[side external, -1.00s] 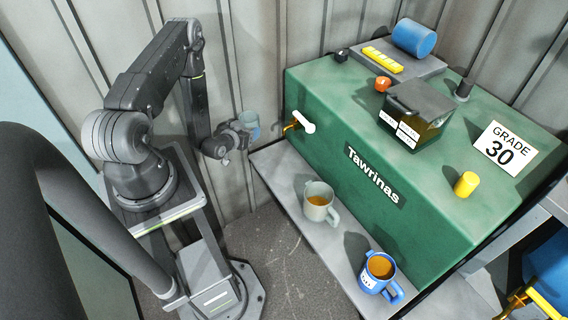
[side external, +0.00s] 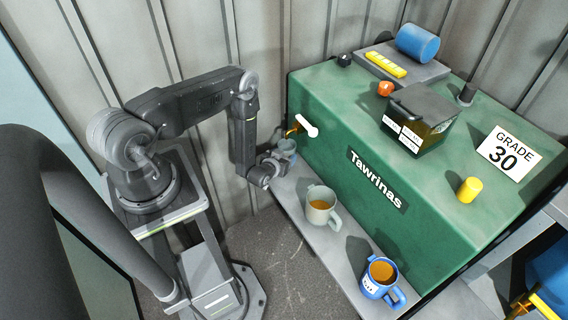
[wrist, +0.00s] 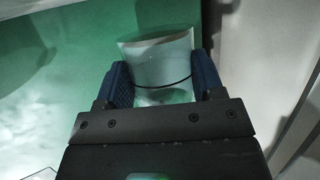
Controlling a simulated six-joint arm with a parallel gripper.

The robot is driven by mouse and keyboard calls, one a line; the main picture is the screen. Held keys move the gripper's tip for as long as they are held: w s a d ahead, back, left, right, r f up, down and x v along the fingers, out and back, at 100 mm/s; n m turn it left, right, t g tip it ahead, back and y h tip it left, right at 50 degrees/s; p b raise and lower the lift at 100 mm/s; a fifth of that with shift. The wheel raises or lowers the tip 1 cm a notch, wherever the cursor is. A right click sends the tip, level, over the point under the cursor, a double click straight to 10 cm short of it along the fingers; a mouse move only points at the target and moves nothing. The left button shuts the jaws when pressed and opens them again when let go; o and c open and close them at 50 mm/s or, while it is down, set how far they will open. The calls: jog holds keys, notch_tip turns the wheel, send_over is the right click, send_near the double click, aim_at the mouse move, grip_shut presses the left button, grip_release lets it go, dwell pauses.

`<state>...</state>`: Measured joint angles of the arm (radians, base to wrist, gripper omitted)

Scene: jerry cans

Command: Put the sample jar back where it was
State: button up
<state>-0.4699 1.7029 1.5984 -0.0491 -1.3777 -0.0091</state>
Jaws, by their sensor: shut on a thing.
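My gripper (side external: 277,165) is shut on the sample jar (side external: 287,147), a small clear bluish jar. In the wrist view the jar (wrist: 160,60) sits between the two blue finger pads, with a dark line around its lower part. In the side view the jar is near the left front end of the green tank (side external: 335,150), close below the brass tap with the white handle (side external: 307,126). My gripper hides part of the jar. I cannot tell whether its base touches the grey ledge (side external: 285,190).
A grey-green mug (side external: 320,207) with amber liquid stands on the ledge, right of my gripper. A blue mug (side external: 379,279) stands further along. A dark box (side external: 420,115) and a yellow cap (side external: 469,189) are on the tank top. The corrugated wall (side external: 180,50) is close behind.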

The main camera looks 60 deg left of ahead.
jog(key=shift+f, duration=1.95)
jog(key=shift+f, duration=0.1)
jog(key=o, duration=1)
jog(key=shift+s+d+r, duration=0.1)
jog(key=shift+s+r, duration=0.05)
jog(key=shift+r, duration=0.05)
jog(key=v, duration=1.1)
jog(key=shift+s+d+r, duration=0.15)
jog(key=shift+s, duration=0.1)
